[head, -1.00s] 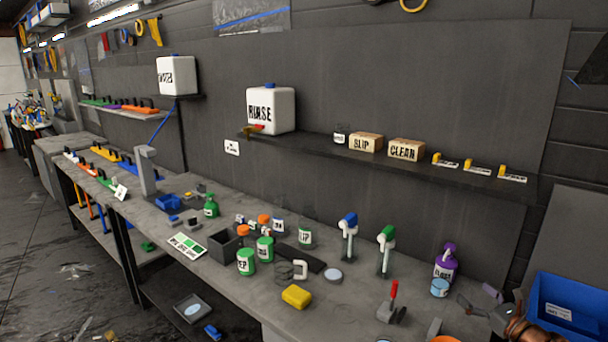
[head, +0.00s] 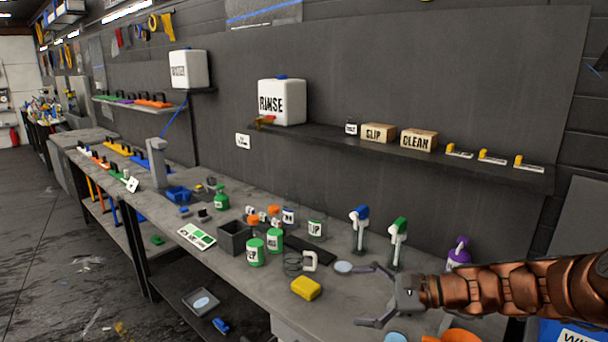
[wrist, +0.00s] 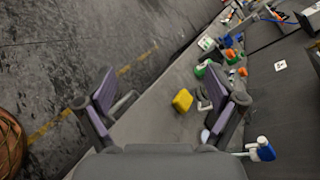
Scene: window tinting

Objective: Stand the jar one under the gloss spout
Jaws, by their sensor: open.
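I cannot read a label that says jar one or gloss. Candidate jars on the bench include a clear jar with a green label (head: 316,229) and a jar with a dark blue-white label (head: 288,216). A small labelled jar (head: 351,128) stands on the wall shelf. Small yellow tap-like pieces (head: 484,155) sit above white cards at the shelf's right end; their labels are too small to read. My gripper (head: 364,297) is open and empty near the bench's front edge, right of the yellow block (head: 306,288). In the wrist view the block (wrist: 182,101) shows between the open fingers.
Green bottles (head: 255,251) and a dark open box (head: 235,237) stand left of the yellow block. Two pump bottles, blue-topped (head: 359,213) and green-topped (head: 398,228), stand behind my gripper. My arm partly hides a purple bottle (head: 458,252). A RINSE canister (head: 282,103) stands on the shelf.

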